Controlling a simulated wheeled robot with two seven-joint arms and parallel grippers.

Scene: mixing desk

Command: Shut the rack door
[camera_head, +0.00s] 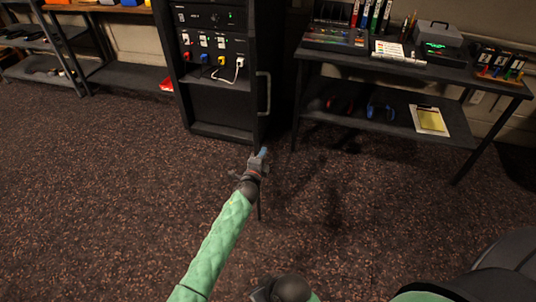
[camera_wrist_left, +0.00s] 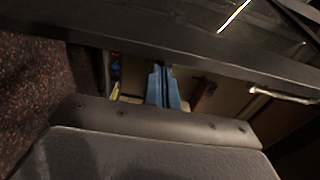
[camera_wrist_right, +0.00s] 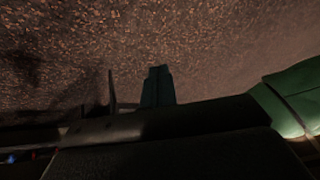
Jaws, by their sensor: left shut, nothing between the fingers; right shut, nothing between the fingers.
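The rack (camera_head: 222,104) stands at the top middle of the head view, its front open to view. Its dark door stands open, almost edge-on to the head camera. A pale vertical handle (camera_head: 264,93) is on the door's right side; it also shows at the right of the left wrist view (camera_wrist_left: 283,96). The door's dark frame (camera_wrist_left: 190,55) crosses that view, close beyond the fingers. My left gripper (camera_head: 263,152) is shut and empty, below the handle by the door; contact cannot be told. My right gripper (camera_wrist_right: 158,84) is shut and empty over the floor.
A black table (camera_head: 400,66) with markers, boxes and a lower shelf stands right of the rack. A low shelf (camera_head: 125,78) stands to the left. The speckled floor (camera_head: 110,200) in front is clear.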

